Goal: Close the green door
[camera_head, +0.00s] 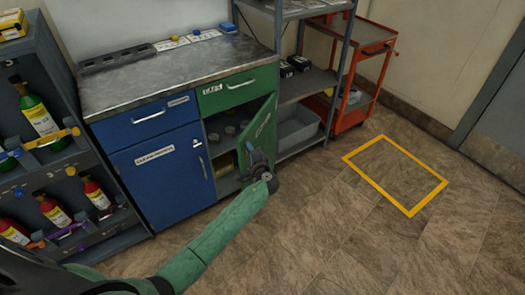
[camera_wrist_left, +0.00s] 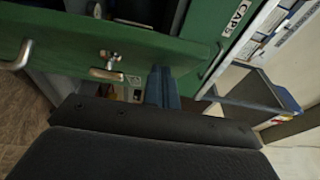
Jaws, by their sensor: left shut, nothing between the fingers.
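The green door (camera_head: 262,128) hangs on the right side of the cabinet and stands open, swung out toward me. In the left wrist view the green door (camera_wrist_left: 150,42) spans the top of the picture, with metal fittings on it. My left gripper (camera_head: 253,152) is at the lower part of the door, its fingers shut and empty. In the left wrist view its fingertips (camera_wrist_left: 162,76) overlap the door; I cannot tell whether they touch it. My right gripper is not in view.
Behind the door, the cabinet's open compartment (camera_head: 225,160) holds several small items. A blue door (camera_head: 162,175) is shut to its left. A bottle rack (camera_head: 60,130) stands at far left, grey shelves (camera_head: 305,85) and a red cart (camera_head: 362,60) to the right. The floor at right is clear.

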